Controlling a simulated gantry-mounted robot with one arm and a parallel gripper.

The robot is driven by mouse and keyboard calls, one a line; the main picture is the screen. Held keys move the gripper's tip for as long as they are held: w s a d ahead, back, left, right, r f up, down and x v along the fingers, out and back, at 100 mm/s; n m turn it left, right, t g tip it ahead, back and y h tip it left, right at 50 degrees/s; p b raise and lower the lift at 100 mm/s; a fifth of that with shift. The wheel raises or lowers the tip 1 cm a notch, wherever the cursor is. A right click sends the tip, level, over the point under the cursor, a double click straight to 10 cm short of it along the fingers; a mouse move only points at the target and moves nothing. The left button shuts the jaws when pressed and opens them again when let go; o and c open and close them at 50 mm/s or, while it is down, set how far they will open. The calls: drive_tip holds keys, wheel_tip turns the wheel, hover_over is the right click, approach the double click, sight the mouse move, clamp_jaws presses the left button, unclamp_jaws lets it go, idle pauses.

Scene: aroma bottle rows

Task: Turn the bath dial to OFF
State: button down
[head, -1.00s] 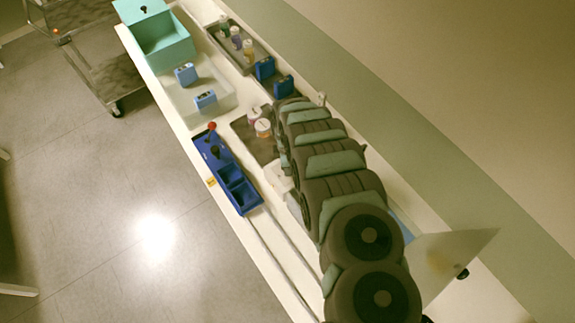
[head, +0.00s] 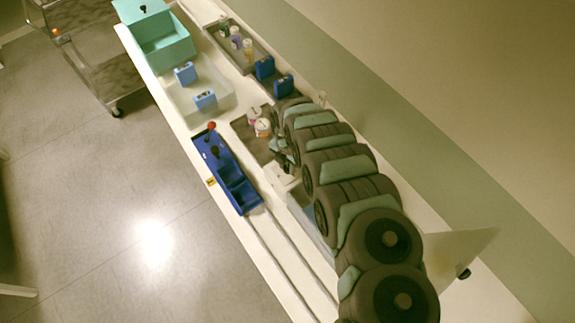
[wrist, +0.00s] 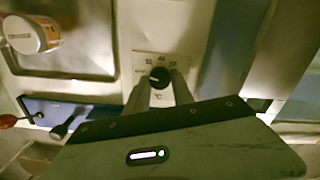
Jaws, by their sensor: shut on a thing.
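The black bath dial (wrist: 159,76) sits on a pale plate (wrist: 148,60) marked with small numbers and a °C sign, in the upper middle of the wrist view. A light mark shows on the dial's face, but I cannot read clearly which label it points to. My gripper (wrist: 161,84) has its two fingers on either side of the dial and is shut on it. In the head view my gripper (head: 284,158) is low beside the grey tray, partly covered by my arm, and the dial cannot be made out there.
A blue holder (head: 222,165) with a red-knobbed lever (head: 211,126) stands along the front edge. Blue boxes, small bottles and a teal box (head: 165,45) are further up the bench.

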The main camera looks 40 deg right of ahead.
sight(287, 168)
drive_tip(key=shift+n, duration=0.6)
drive_tip(key=c, duration=1.1)
unclamp_jaws()
wheel_tip(287, 168, up, 11)
drive_tip(key=shift+f, duration=0.15)
